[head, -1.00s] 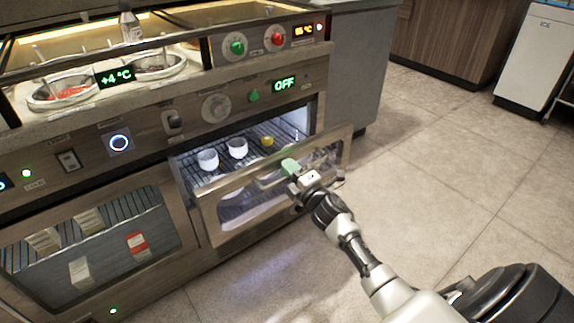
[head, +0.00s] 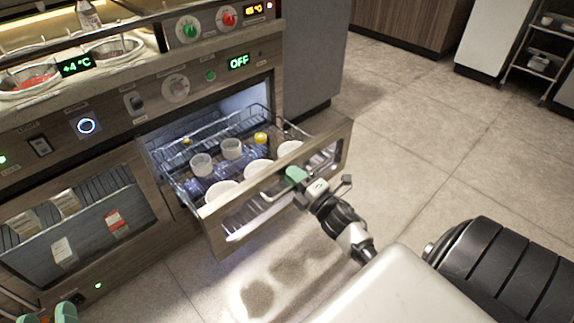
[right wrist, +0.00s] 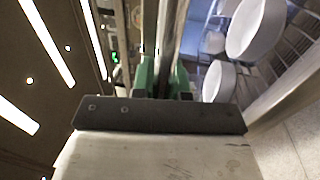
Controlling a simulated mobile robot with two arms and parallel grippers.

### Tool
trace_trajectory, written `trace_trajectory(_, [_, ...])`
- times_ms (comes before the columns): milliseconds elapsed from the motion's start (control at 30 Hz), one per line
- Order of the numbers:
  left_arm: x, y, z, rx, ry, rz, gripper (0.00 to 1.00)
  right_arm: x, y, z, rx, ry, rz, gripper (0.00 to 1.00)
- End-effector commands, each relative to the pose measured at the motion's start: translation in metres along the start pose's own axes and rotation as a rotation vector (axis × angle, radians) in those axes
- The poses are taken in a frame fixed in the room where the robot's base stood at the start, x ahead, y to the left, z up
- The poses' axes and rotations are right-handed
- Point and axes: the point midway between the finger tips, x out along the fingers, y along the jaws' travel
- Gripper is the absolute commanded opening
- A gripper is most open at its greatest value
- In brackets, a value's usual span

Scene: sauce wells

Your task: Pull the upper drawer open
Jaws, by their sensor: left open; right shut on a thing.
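The upper drawer (head: 228,222) has a wood-framed glass front and stands well out from the cabinet. Its handle (head: 270,194) is a bar across the front. My right gripper (head: 296,176) is shut on the handle, its green fingertips around the bar. In the right wrist view the green fingers (right wrist: 163,82) close on a bar-like edge, with white bowls (right wrist: 256,28) beside it. Inside the drawer are white bowls (head: 222,192), small white cups (head: 231,149) and a yellow-topped item (head: 261,138). My left gripper (head: 55,314) shows only its green tips at the bottom left edge, open and empty.
The lower-left glass door (head: 85,225) is shut, with cartons behind it. Sauce wells (head: 110,48) and a bottle (head: 88,15) are on top of the cabinet. The tiled floor (head: 420,150) to the right is clear. A shelf rack (head: 540,60) stands at the back right.

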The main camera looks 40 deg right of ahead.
Motion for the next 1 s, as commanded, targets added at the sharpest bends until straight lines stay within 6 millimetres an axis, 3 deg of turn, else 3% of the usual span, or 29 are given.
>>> trace_trajectory(433, [-0.001, -0.001, 0.003, 0.001, -0.024, -0.001, 0.43, -0.003, 0.000, 0.000, 0.001, 0.000, -0.001, 0.00])
trace_trajectory(467, [0.000, -0.001, 0.003, 0.001, -0.024, -0.001, 0.43, -0.003, 0.000, 0.000, 0.001, 0.000, -0.001, 0.19])
trace_trajectory(600, [0.000, -0.001, 0.003, 0.001, -0.024, -0.002, 0.43, -0.003, 0.000, 0.000, 0.001, 0.000, 0.000, 0.40])
trace_trajectory(867, [0.000, -0.001, 0.003, 0.001, -0.023, -0.002, 0.43, -0.004, 0.000, 0.000, 0.000, 0.000, 0.000, 0.40])
trace_trajectory(1000, [0.000, -0.001, 0.004, 0.001, -0.044, -0.002, 0.43, -0.014, 0.000, 0.000, 0.001, 0.000, -0.003, 0.40])
